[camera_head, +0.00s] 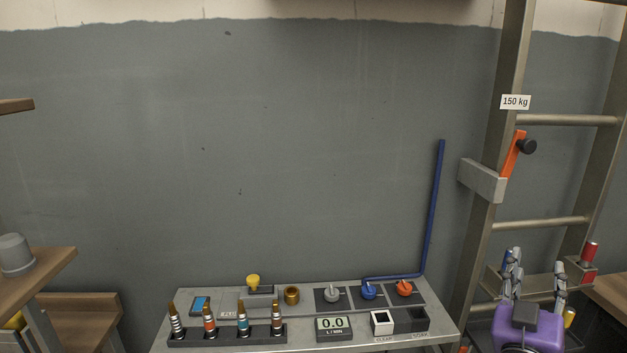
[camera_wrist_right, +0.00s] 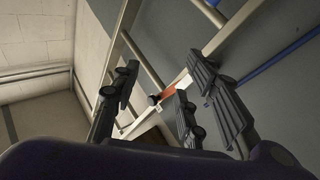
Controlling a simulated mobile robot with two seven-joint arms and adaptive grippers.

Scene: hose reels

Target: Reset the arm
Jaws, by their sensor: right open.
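My right gripper (camera_head: 536,275) is at the lower right of the head view, in front of the metal ladder (camera_head: 487,210). Its purple housing points up and its fingers stand wide apart with nothing between them. In the right wrist view the open fingers (camera_wrist_right: 158,95) frame the ladder and an orange lever (camera_wrist_right: 168,91) with a black knob beyond them. The same orange lever (camera_head: 513,153) shows in the head view, on the ladder's left rail above the gripper. My left gripper is not in view.
A bench panel (camera_head: 230,345) holds several hose fittings (camera_head: 209,319), a flow display (camera_head: 333,328) and coloured valves (camera_head: 368,290). A blue pipe (camera_head: 434,205) rises at its right. Red (camera_head: 590,250) and blue cylinders are near the gripper. Wooden shelves (camera_head: 45,270) stand left.

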